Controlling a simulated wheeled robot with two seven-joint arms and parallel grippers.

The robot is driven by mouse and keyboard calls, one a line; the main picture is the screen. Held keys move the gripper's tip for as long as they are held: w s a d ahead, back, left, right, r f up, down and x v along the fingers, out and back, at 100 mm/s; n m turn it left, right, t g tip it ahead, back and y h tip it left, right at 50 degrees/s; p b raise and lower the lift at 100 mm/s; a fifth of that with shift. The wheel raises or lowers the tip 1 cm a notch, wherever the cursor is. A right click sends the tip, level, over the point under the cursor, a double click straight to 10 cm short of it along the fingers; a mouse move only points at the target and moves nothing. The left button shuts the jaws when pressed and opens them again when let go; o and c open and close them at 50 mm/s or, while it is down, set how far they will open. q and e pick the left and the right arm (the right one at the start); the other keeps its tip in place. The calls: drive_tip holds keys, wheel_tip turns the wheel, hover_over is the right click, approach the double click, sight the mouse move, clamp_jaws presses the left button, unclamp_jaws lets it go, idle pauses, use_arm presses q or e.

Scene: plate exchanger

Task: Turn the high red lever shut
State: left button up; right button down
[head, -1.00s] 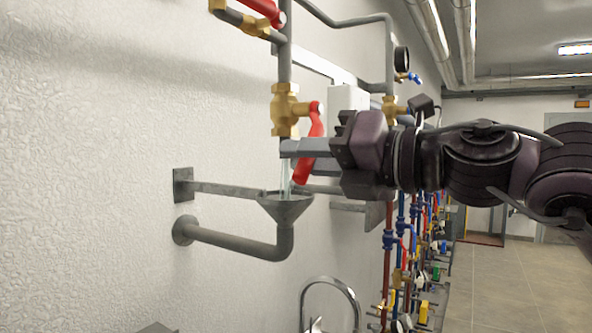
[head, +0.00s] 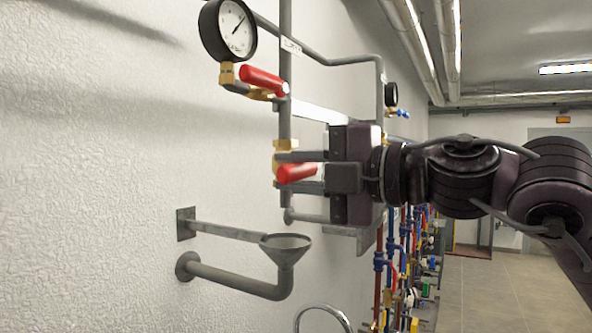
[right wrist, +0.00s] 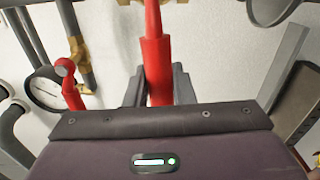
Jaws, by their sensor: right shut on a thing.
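A red lever (head: 294,173) on a brass valve (head: 283,148) stands above a grey funnel (head: 287,242). My right gripper (head: 312,172) is shut on this lever, with one finger above it and one below. The lever lies about level across the pipe. The right wrist view also shows the red lever (right wrist: 155,65) between the two fingers (right wrist: 160,88). A second red lever (head: 263,79) sits higher up, beside a round gauge (head: 237,28), and my gripper is apart from it. No water stream shows above the funnel. My left gripper is out of view.
A grey pipe (head: 285,60) runs up the white wall beside the gauge. The funnel's bracket and drain pipe (head: 235,280) stick out below my gripper. Several coloured pipes and valves (head: 400,265) line the wall behind my arm. The floor at right is clear.

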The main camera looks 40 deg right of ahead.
drive_tip(key=shift+r+m, duration=0.4)
drive_tip(key=shift+r, duration=0.05)
drive_tip(key=c, duration=1.2)
unclamp_jaws()
drive_tip(key=shift+f, duration=0.1)
drive_tip(key=shift+s+d+f, duration=0.1)
drive_tip(key=shift+s+d, duration=0.05)
drive_tip(key=shift+s, duration=0.1)
drive_tip(key=b+v, duration=0.4)
drive_tip(key=v, duration=0.3)
